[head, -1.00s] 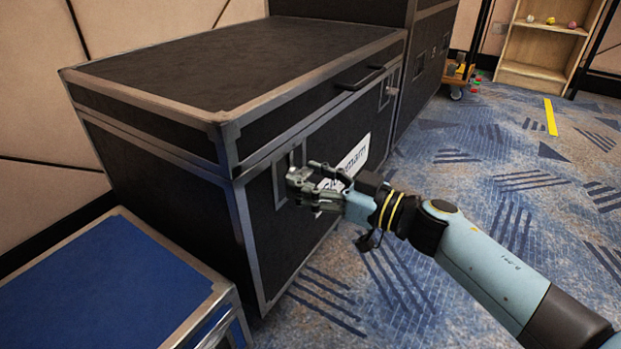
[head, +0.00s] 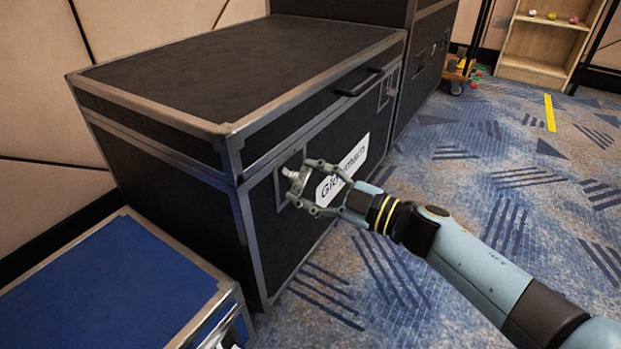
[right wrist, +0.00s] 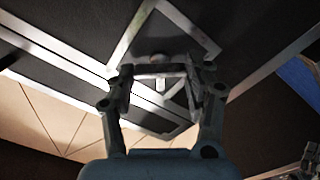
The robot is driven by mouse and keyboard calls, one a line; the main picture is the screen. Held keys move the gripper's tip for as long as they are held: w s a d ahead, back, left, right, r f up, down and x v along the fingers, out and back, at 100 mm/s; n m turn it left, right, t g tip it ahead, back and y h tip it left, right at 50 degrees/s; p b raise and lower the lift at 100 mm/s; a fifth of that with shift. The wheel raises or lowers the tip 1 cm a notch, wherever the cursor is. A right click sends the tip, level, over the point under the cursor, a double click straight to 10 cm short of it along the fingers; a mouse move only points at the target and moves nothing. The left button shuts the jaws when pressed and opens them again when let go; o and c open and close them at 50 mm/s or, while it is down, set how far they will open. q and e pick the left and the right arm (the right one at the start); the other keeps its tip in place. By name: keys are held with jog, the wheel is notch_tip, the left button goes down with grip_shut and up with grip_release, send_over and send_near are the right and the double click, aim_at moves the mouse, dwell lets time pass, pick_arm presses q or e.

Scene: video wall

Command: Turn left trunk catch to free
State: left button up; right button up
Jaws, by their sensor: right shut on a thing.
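The black trunk (head: 230,75) with metal edging stands at centre left in the head view. Its left catch (head: 290,176) sits in a metal-framed recess near the left end of the front face, below the lid seam. My right gripper (head: 300,188) is at this catch, shut on it, with its fingers on either side. In the right wrist view the gripper (right wrist: 160,88) has a finger at each side of the catch (right wrist: 160,72), in front of the framed recess. The fingers partly hide the catch, so its exact angle is hard to tell.
A second catch (head: 388,88) and a black handle (head: 360,82) are on the same front face. A white label (head: 343,168) lies right of the gripper. A blue-topped case (head: 100,290) stands at lower left. Patterned carpet (head: 500,200) is free on the right.

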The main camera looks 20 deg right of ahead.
jog(key=n, duration=1)
jog(key=shift+s+f, duration=0.1)
jog(key=shift+f, duration=0.05)
dwell(0.4)
